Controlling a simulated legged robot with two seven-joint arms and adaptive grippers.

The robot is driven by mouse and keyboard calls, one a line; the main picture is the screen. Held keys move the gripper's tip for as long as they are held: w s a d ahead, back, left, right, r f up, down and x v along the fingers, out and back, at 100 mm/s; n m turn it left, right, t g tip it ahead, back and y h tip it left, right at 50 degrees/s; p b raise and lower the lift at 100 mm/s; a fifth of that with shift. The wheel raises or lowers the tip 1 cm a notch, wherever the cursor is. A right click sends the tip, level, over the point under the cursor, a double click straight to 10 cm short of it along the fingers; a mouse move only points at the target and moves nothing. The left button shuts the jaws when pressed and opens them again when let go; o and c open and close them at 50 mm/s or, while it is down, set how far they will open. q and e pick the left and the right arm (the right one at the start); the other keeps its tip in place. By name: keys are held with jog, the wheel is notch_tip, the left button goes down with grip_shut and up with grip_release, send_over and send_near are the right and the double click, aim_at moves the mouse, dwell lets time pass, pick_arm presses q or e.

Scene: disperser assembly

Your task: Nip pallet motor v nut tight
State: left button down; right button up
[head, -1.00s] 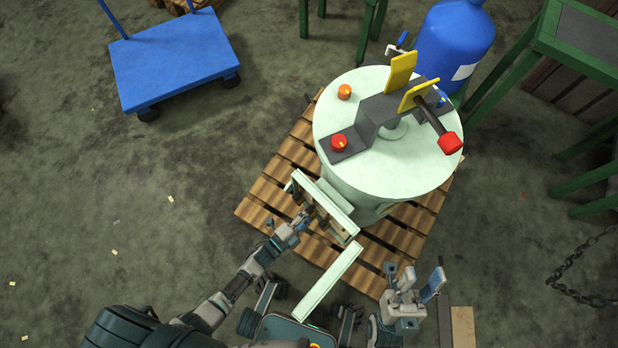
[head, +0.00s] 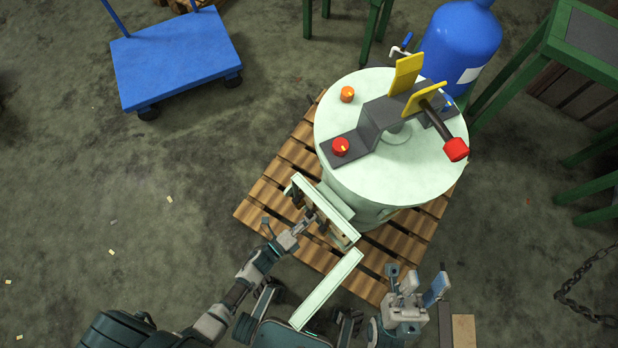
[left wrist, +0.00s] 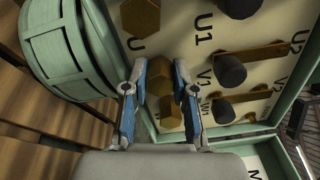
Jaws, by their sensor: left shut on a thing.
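The pale green motor (head: 360,190) stands upright on the wooden pallet (head: 275,190), with its open terminal box (head: 350,233) facing my left arm. In the left wrist view, brass hex nuts and dark studs sit on a cream terminal board (left wrist: 198,72) marked U, U1, U2 and V1. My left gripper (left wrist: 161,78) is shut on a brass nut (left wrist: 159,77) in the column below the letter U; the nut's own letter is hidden. In the head view the left gripper (head: 307,219) reaches into the box. My right gripper (head: 416,281) is open and empty, right of the box.
The box's pale green lid (head: 328,290) stands out in front of the box. A blue cylinder (head: 458,45) and green metal frames (head: 535,60) stand behind and right. A blue cart (head: 175,60) is far left. A chain (head: 585,285) hangs at right. Floor at left is mostly clear.

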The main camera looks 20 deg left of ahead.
pick_arm(q)
jog(key=shift+s+d+f, duration=0.1)
jog(key=shift+s+f, duration=0.1)
jog(key=shift+f, duration=0.1)
jog(key=c, duration=1)
grip_release()
jog(key=shift+o, duration=0.4)
jog(key=shift+w+r, duration=0.1)
jog(key=shift+r, duration=0.1)
